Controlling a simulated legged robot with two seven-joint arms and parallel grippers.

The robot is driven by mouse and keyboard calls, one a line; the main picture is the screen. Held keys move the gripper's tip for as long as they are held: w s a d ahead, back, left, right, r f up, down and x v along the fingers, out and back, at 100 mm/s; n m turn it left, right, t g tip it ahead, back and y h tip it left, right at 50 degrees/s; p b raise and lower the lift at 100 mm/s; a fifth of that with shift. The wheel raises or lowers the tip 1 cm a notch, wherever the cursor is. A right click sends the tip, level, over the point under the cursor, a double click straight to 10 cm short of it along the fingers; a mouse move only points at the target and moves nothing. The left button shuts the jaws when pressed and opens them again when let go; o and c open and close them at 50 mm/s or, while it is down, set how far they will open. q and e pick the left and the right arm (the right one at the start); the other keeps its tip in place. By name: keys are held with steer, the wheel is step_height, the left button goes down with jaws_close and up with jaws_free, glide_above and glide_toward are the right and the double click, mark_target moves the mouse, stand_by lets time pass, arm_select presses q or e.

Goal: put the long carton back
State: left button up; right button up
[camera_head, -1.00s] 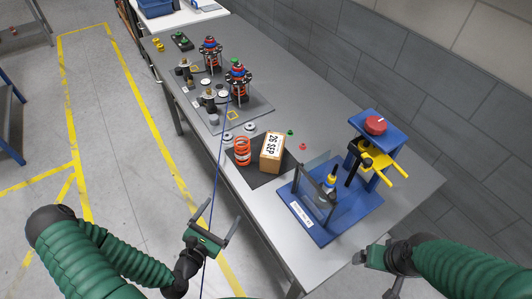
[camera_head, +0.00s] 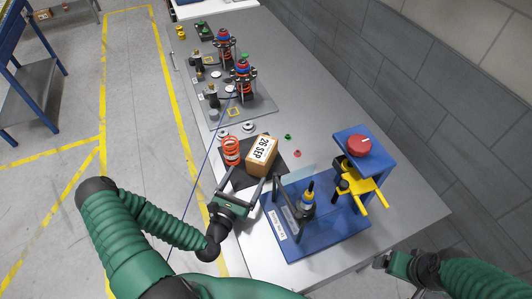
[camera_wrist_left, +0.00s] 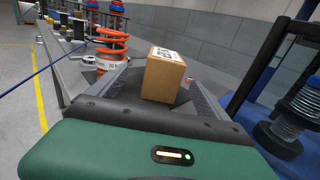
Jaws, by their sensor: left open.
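The long carton (camera_head: 261,155) is a brown box with a white label reading "26 SEP". It stands on a dark mat (camera_head: 236,178) on the grey table, beside an orange coil spring. In the left wrist view the carton (camera_wrist_left: 164,77) is straight ahead, between the two fingers and beyond them. My left gripper (camera_head: 244,187) is open and empty, just in front of the carton and apart from it. My right gripper (camera_head: 388,262) is at the table's front right; its fingers are too unclear to tell their state.
The orange spring (camera_head: 232,150) is close left of the carton. A blue fixture (camera_head: 325,236) with clear panel and a blue stand with a red knob (camera_head: 359,145) are to the right. A thin blue cable crosses left. Shock-absorber assemblies (camera_head: 242,80) stand farther back.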

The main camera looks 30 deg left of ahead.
mark_target(252, 166)
arm_select(q)
steer(key=w, duration=0.4)
steer(key=w+p, duration=0.1)
steer(key=w, duration=0.1)
steer(key=shift+w+a, duration=0.1)
steer(key=shift+a, duration=0.15)
steer(key=w, duration=0.2)
steer(key=w+p, duration=0.1)
steer(key=w+d+p, duration=0.1)
steer(key=w, duration=0.1)
steer(key=shift+w, duration=0.3)
steer(key=shift+w+a+f, duration=0.15)
steer(key=shift+w, duration=0.05)
steer(key=shift+a, duration=0.15)
steer(key=c, duration=1.3)
jaws_close()
